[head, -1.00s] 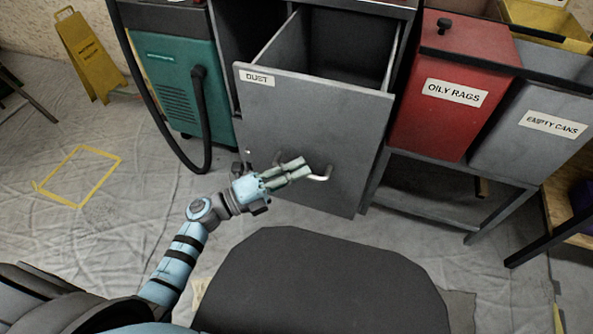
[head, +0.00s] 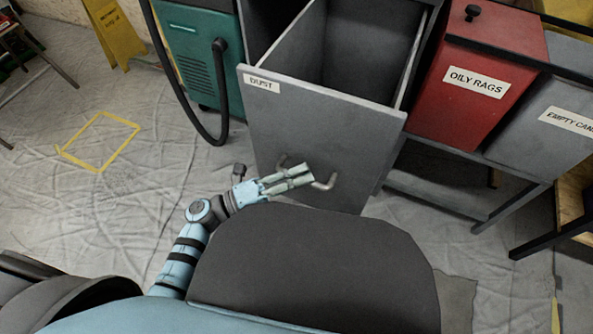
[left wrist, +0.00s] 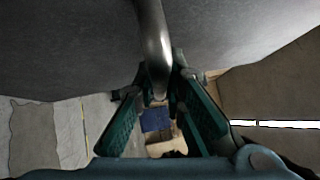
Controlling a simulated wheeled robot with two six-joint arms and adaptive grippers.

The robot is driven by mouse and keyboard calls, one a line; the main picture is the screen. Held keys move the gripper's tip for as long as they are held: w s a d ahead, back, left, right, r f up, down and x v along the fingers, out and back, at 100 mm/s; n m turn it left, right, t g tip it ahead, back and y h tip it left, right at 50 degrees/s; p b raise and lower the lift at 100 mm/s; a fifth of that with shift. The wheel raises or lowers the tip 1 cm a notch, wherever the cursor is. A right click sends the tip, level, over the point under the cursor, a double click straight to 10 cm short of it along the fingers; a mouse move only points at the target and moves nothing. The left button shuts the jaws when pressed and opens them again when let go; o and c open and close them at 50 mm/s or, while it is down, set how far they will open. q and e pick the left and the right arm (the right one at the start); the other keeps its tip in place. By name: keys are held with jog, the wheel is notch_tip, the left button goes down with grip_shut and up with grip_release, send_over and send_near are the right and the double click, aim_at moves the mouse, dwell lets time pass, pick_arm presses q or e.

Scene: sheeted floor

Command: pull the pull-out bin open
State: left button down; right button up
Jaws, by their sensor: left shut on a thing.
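The pull-out bin (head: 310,130) is a grey drawer with a label reading DUST, standing well out of its cabinet with its hollow inside showing from above. Its metal bar handle (head: 325,184) is low on the front panel. My left gripper (head: 298,176) is at the handle, shut on it. In the left wrist view the handle (left wrist: 155,50) runs down between the two teal fingers of the left gripper (left wrist: 160,105). The middle of the handle is partly hidden by the fingers in the head view. My right gripper is not in view.
A red OILY RAGS bin (head: 490,75) and a grey EMPTY CANS bin (head: 555,115) stand on a frame at right. A green machine (head: 200,60) with a black hose stands at left. A yellow floor sign (head: 113,32) is farther left. Sheeted floor lies clear around the yellow square (head: 100,142).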

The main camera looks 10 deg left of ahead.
pick_arm(q)
jog(key=c, duration=1.7)
grip_release()
jog(key=shift+o, duration=0.2)
jog(key=v, duration=1.2)
